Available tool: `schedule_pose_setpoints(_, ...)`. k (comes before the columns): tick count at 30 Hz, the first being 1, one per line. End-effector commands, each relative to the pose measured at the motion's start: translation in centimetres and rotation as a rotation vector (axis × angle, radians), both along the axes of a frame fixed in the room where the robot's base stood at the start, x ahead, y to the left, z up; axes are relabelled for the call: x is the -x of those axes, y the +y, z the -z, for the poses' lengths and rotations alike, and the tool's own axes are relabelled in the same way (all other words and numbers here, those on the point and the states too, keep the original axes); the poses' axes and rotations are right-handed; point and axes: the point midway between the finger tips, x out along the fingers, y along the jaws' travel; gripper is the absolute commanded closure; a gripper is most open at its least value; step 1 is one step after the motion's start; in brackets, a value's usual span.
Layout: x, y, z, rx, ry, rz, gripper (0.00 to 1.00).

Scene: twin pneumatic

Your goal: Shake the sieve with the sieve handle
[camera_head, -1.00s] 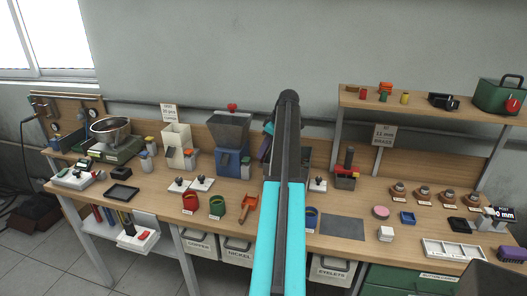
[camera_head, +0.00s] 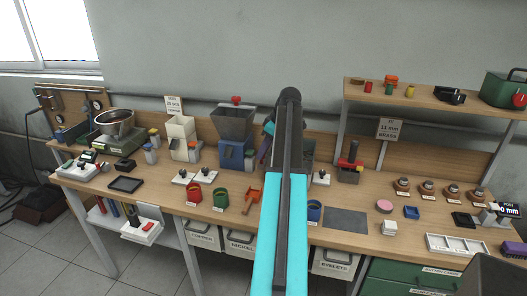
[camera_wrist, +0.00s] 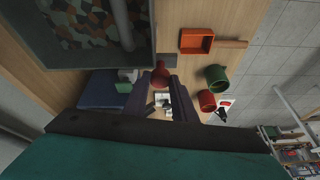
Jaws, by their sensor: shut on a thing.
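My gripper (camera_wrist: 160,98) shows in the wrist view as two dark fingers on either side of a round red knob, which I take to be the sieve handle (camera_wrist: 160,75). It is shut on this knob.
An orange scoop (camera_head: 250,198), a green cup (camera_head: 220,200) and a red cup (camera_head: 194,194) stand left of my arm. A blue-based hopper (camera_head: 234,125) stands behind them. A dark mat (camera_head: 345,221) lies to the right. A shelf (camera_head: 430,101) is at the upper right.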

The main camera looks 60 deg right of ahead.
Motion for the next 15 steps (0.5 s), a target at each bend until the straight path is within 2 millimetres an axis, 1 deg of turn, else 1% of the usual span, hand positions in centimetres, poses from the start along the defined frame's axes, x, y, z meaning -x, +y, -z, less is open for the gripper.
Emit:
schedule_pose_setpoints(2, 0.01, -0.01, -0.06, 0.000, 0.000, 0.001, 1.00)
schedule_pose_setpoints(3, 0.02, -0.02, -0.05, 0.000, 0.000, 0.001, 0.71)
schedule_pose_setpoints(5, 0.02, -0.03, -0.05, 0.000, 0.000, 0.001, 0.61)
schedule_pose_setpoints(6, 0.01, -0.03, -0.04, 0.000, 0.000, 0.001, 0.57)
schedule_pose_setpoints(15, 0.02, -0.06, -0.06, 0.001, 0.000, 0.000, 0.57)
